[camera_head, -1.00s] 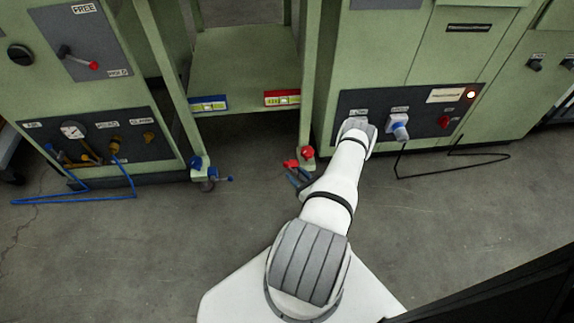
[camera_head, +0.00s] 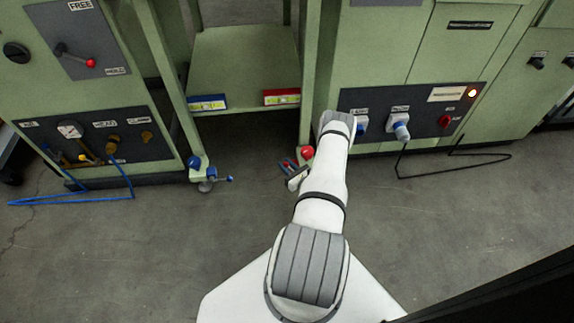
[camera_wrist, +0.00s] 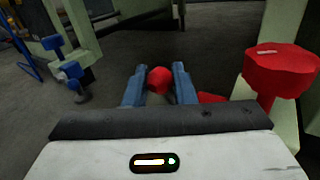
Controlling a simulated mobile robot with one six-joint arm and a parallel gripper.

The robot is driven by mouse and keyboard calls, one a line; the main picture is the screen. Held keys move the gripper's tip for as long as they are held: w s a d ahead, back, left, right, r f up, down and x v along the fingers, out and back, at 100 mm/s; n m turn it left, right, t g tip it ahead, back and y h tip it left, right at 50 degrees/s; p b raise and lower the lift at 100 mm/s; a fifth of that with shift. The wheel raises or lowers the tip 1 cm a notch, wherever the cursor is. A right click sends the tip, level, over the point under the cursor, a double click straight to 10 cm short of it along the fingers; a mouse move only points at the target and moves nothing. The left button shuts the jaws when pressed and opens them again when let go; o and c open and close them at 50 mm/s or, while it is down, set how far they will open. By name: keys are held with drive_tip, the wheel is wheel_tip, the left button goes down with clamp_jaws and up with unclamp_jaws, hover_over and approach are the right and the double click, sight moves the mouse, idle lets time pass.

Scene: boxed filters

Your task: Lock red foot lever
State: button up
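The red foot lever ends in a red ball (camera_wrist: 159,80), which shows low over the floor in the wrist view. In the head view, its red part (camera_head: 287,163) is small and partly covered by my gripper. My gripper (camera_wrist: 158,72) is open, with one blue finger on each side of the ball. I cannot tell whether either finger touches it. A larger red knob (camera_wrist: 281,72) stands on the green post's foot, right of my gripper; it also shows in the head view (camera_head: 307,152). The lever's pivot is hidden.
A blue knob and lever (camera_head: 196,164) are on the left post's foot. A green shelf frame (camera_head: 245,55) spans between the posts. A control panel (camera_head: 415,115) with plugs is at right, close to my arm. Blue hose (camera_head: 100,197) and black cable (camera_head: 450,170) lie on open grey floor.

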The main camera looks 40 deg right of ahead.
clamp_jaws()
